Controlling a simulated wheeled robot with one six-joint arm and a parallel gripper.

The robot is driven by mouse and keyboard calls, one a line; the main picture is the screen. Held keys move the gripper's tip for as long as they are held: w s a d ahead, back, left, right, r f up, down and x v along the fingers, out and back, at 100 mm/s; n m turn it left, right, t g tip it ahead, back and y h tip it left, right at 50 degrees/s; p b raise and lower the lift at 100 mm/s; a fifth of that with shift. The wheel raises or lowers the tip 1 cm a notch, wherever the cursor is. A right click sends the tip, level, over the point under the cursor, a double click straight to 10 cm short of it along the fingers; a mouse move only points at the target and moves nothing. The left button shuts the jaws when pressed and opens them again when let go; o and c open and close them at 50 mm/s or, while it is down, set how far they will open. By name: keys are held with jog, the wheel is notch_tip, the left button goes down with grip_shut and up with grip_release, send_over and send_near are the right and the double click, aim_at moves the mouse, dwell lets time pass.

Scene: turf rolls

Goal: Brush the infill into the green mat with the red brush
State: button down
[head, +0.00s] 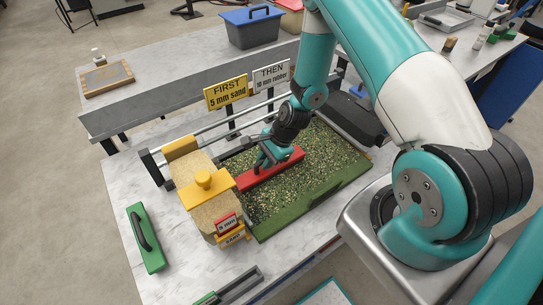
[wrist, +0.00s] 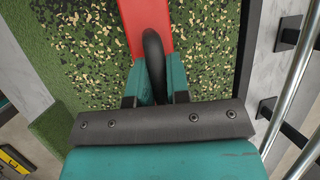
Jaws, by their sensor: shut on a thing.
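The green mat (head: 352,180) lies on the marble-topped table, with tan and dark infill specks spread over most of it. Its front and right borders show plain green. The red brush (head: 270,171) lies across the left part of the mat, low against the infill. My gripper (head: 267,156) is shut on the brush's dark arched handle. In the wrist view the red brush (wrist: 146,22) reaches away from my gripper (wrist: 152,88), with speckled turf on both sides. The brush's underside is hidden.
A green block with a black handle (head: 146,238) lies on the table at left. Signs reading FIRST 5 mm sand (head: 227,92) and THEN 10 mm rubber (head: 271,77) stand behind, near metal rails (head: 215,126).

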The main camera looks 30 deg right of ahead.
dwell(0.3)
jog(key=b, duration=0.2)
send_near(298, 151)
jog(key=shift+w+a+f, duration=0.1)
jog(key=shift+w+f, duration=0.2)
jog(key=shift+f, duration=0.55)
jog(key=shift+w+a+f, duration=0.15)
jog(key=shift+w+f, duration=0.2)
jog(key=shift+f, duration=0.5)
jog(key=shift+w+a+f, duration=0.1)
jog(key=shift+w+f, duration=0.2)
jog(key=shift+f, duration=0.6)
jog(key=shift+a+p, duration=0.5)
jog(key=shift+a, duration=1.2)
jog(key=shift+d, duration=0.1)
jog(key=shift+d, duration=1.6)
